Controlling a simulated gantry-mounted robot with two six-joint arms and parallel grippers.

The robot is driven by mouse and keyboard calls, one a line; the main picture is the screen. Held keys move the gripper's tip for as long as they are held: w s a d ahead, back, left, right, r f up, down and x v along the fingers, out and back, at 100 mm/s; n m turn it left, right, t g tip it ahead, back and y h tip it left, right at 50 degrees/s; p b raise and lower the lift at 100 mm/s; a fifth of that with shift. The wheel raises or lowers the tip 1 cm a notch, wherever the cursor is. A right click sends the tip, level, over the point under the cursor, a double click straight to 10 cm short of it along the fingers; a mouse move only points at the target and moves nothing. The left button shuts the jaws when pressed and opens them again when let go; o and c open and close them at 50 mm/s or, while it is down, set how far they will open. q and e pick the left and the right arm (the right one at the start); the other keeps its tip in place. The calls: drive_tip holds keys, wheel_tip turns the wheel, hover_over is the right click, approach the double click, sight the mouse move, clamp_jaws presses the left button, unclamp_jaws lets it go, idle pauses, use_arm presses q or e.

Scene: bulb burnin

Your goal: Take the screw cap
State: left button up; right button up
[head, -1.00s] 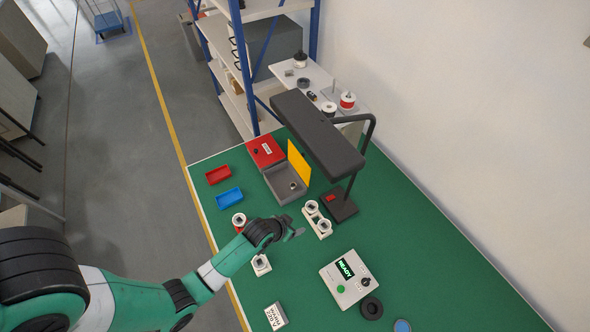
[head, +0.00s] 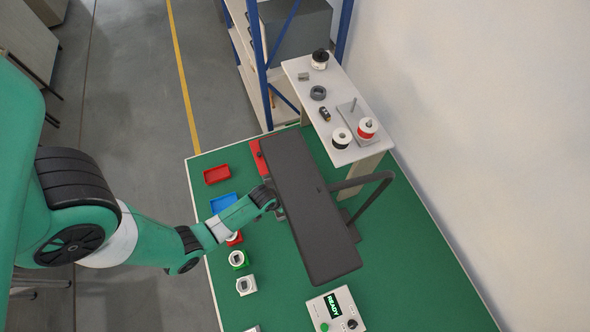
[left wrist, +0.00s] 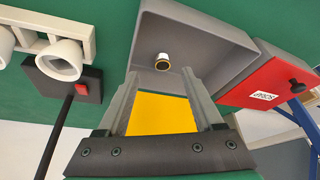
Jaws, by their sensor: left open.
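A small round cap-like piece (left wrist: 162,60), pale with a dark and gold ring, stands in the open grey box (left wrist: 215,38) in the left wrist view. I take it to be the screw cap. In the head view the long dark lamp head (head: 310,205) hides it and the grey box. My left gripper (left wrist: 162,78) is open, its two fingers on either side of and short of the cap, with nothing between them. In the head view my left gripper (head: 280,213) is partly behind the lamp head. My right gripper is not in view.
A yellow panel (left wrist: 160,113) shows between the fingers. A red box (left wrist: 268,82) with a black knob adjoins the grey box. The lamp base (left wrist: 62,82) and a white holder (left wrist: 62,60) are at left. Red (head: 216,174) and blue (head: 223,202) trays lie near the table edge.

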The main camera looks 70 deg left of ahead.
use_arm(q)
drive_tip(key=shift+b+x, duration=0.3)
drive_tip(key=shift+x, duration=0.75)
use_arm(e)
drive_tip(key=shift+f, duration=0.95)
use_arm(q)
drive_tip(key=b+x, duration=0.3)
drive_tip(key=x, duration=0.1)
drive_tip(key=shift+w+a, duration=0.3)
drive_tip(key=shift+a, duration=0.1)
drive_tip(key=shift+w+a+f+b, duration=0.1)
drive_tip(key=shift+w+f+b, duration=0.1)
drive_tip(key=shift+f+b, duration=0.1)
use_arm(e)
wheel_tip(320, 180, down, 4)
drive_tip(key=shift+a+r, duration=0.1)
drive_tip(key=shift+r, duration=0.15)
use_arm(q)
clamp_jaws()
